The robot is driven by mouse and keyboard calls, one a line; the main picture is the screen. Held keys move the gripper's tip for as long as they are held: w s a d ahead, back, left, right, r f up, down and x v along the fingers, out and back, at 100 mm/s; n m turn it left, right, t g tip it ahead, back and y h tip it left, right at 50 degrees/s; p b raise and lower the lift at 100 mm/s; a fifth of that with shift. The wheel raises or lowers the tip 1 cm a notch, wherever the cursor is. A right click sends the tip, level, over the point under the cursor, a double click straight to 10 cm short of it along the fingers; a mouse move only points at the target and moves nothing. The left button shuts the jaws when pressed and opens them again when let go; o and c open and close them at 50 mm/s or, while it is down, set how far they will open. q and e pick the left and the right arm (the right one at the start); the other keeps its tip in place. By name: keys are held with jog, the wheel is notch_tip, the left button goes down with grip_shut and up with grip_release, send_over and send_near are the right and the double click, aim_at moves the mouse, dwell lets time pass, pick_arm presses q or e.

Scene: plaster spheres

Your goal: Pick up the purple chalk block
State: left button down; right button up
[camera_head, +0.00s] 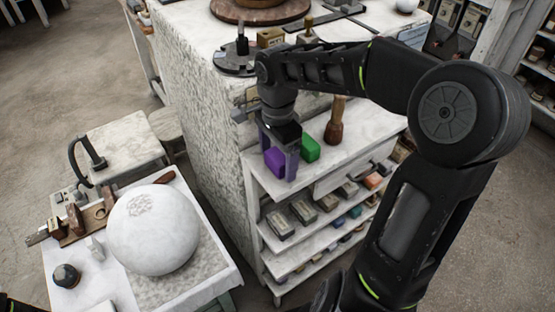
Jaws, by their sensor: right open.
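The purple chalk block (275,161) stands on the upper shelf (318,178) of the white cabinet, near its left front corner. A green block (309,149) stands just right of it. My right gripper (279,165) points down at the purple block, with its fingers on either side of it. The jaws are open, and I cannot tell whether a finger touches the block. My left gripper is not in view; only a dark bit of my own body shows at the lower left corner.
A wooden mallet (336,122) stands right of the green block. Lower shelves hold several small blocks (279,224). A large white sphere (153,230) rests on a table at the left with tools around it. The cabinet top (200,28) is above the shelf.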

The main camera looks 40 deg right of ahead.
aim_at(277, 156)
jog(key=shift+f, duration=0.35)
dwell(0.3)
jog(key=c, duration=1.6)
jog(key=shift+r, duration=0.15)
notch_tip(277, 156, up, 10)
jog(key=shift+f+b, duration=0.1)
jog(key=shift+b, duration=0.2)
